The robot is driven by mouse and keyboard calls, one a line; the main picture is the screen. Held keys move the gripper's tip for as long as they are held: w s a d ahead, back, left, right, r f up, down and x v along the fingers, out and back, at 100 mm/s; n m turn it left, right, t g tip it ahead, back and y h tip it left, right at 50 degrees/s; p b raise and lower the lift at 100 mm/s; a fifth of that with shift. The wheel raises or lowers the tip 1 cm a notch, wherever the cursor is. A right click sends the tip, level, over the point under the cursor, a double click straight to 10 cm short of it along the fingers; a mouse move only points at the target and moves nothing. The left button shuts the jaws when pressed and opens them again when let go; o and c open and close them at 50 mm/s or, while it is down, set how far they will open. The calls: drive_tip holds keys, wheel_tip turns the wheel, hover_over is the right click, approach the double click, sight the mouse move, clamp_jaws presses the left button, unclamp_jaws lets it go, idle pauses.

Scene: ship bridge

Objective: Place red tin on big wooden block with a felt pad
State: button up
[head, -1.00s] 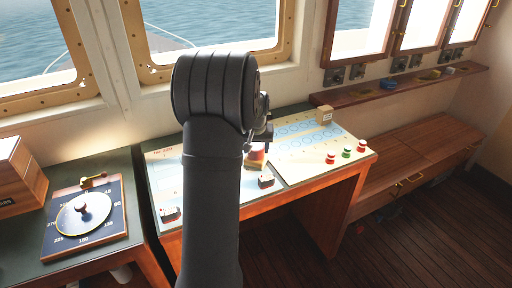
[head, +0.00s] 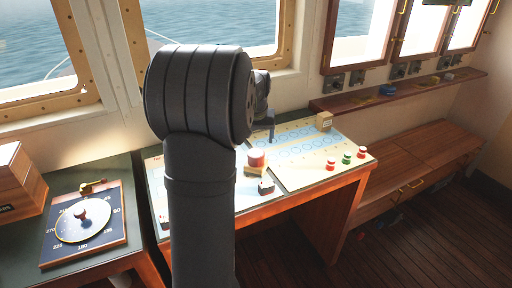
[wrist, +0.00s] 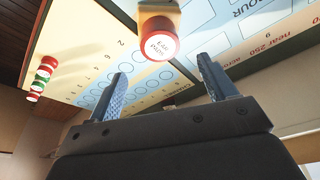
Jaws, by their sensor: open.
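The red tin (head: 257,158), with a pale label on its lid, stands upright on a wooden block (head: 255,171) on the chart table. In the wrist view the tin (wrist: 158,42) is just beyond my fingertips, with part of the block (wrist: 158,8) behind it. No felt pad can be made out; the tin covers the middle of the block's top. My gripper (head: 270,138) is open and empty, above and behind the tin, apart from it. In the wrist view my gripper (wrist: 161,70) shows a wide gap between its fingers.
A small dark-and-red piece (head: 266,186) lies close in front of the block. A smaller wooden box (head: 324,121) stands at the table's back right. A compass board (head: 83,222) lies left. The chart's right half is mostly clear.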

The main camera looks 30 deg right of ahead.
sight(256, 152)
drive_tip(key=shift+v, duration=1.45)
drive_tip(key=shift+f, duration=0.1)
drive_tip(key=x, duration=1.1)
drive_tip(key=shift+f, duration=0.3)
drive_tip(key=shift+w+d, duration=0.1)
drive_tip(key=shift+w, duration=0.1)
drive_tip(key=shift+w+d+v, duration=0.1)
drive_tip(key=shift+w+v, duration=0.05)
drive_tip(key=shift+v, duration=0.7)
drive_tip(key=shift+w+d+v, duration=0.1)
drive_tip(key=shift+w+v, duration=0.1)
drive_tip(key=shift+v, duration=0.65)
